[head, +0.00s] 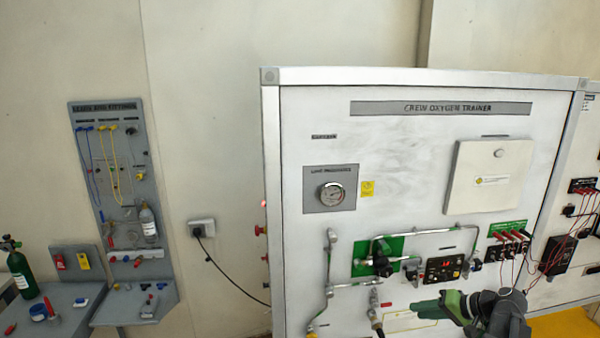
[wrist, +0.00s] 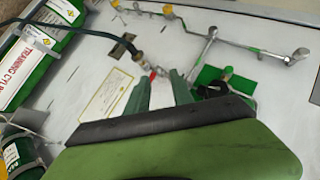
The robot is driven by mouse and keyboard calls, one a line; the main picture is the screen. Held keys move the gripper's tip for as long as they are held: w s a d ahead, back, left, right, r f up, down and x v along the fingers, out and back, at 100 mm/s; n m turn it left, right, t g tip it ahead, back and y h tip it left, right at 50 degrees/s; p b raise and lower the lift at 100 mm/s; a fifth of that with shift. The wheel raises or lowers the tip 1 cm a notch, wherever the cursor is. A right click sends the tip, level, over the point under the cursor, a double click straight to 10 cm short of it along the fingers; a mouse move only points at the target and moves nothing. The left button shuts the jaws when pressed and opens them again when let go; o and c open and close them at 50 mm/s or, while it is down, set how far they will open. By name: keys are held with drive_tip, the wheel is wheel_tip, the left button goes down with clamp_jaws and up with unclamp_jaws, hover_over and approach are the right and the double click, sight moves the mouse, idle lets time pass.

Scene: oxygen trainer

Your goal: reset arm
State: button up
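My gripper (head: 416,307) is in front of the lower part of the crew oxygen trainer panel (head: 400,140), with its green fingers pointing left. In the wrist view my gripper (wrist: 160,76) has its two green fingers apart, and a strip of pale panel shows between them. Nothing is visible between the fingers. A red-marked fitting on a hose (wrist: 152,72) shows just beyond the fingertips; I cannot tell whether they touch it.
Metal piping (head: 330,265), a green-backed valve (head: 382,264) and a red-digit display box (head: 444,268) are close to my gripper. Red leads (head: 514,236) hang to its right. A gauge (head: 331,195) is higher up. A tool board (head: 120,180) and green cylinder (head: 20,275) stand left.

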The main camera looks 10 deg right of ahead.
drive_tip(key=w+a+f+n+g+b, duration=0.2)
drive_tip(key=a+f+b, duration=0.3)
drive_tip(key=a, duration=0.5)
drive_tip(key=w+a+f+n+g+b, duration=0.1)
drive_tip(key=a+f+n+g+b, duration=0.15)
drive_tip(key=a+f, duration=0.65)
drive_tip(key=w+a+f+n+g+b, duration=0.2)
drive_tip(key=a+f+b, duration=0.25)
drive_tip(key=a, duration=0.75)
drive_tip(key=s+a+f+n+g+h+b, duration=0.1)
drive_tip(key=s+a+f+g+h+b, duration=0.2)
drive_tip(key=a+f, duration=0.45)
drive_tip(key=s+d+m+h, duration=0.1)
drive_tip(key=s+d+h, duration=0.1)
drive_tip(key=d, duration=0.3)
drive_tip(key=shift+s+d+m+t+h, duration=0.25)
drive_tip(key=shift+m+t+h, duration=0.1)
drive_tip(key=shift+h, duration=0.35)
drive_tip(key=shift+o, duration=0.3)
